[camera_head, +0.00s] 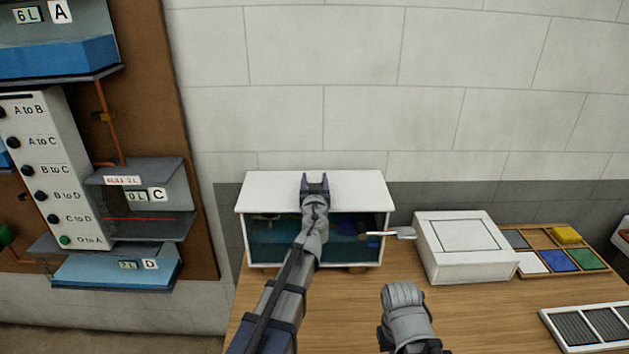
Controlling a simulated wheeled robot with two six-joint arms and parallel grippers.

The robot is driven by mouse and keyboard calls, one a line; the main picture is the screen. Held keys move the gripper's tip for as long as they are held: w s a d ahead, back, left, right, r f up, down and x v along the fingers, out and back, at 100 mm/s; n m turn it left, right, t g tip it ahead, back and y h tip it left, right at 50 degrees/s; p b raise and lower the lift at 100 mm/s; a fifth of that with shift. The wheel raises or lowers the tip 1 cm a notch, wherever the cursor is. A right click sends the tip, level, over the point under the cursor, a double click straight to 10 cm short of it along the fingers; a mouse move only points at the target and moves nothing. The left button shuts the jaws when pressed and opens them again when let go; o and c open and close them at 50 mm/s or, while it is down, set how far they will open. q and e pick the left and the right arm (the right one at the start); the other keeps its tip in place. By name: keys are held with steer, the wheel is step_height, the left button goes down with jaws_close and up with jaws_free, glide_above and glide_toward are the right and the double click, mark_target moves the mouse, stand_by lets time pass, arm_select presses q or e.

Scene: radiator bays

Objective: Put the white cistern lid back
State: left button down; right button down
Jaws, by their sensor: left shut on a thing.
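The white cistern lid (265,190) is over the top of the cistern, a glass-fronted tank (280,251) with dark blue water, at the back of the wooden table. It looks level and covers the tank's top; I cannot tell whether it rests fully on the rim. My left gripper (315,181) is at the middle of the lid, shut on it; the grip point itself is hard to see. A float arm or lever (392,234) sticks out of the tank's right side. My right arm's grey wrist (405,308) is low in front of the tank, away from the lid; its fingers are not clear.
A white box (463,262) stands right of the tank, close to the lever. A wooden tray (540,237) with coloured pieces is beyond it, and a white-framed grille (590,326) lies front right. A wall panel (197,200) with labelled tanks hangs left. Bare table lies in front.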

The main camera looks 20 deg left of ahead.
arm_select(q)
steer(key=shift+f+b, duration=0.3)
steer(key=shift+f, duration=0.05)
steer(key=shift+c, duration=0.4)
jaws_free()
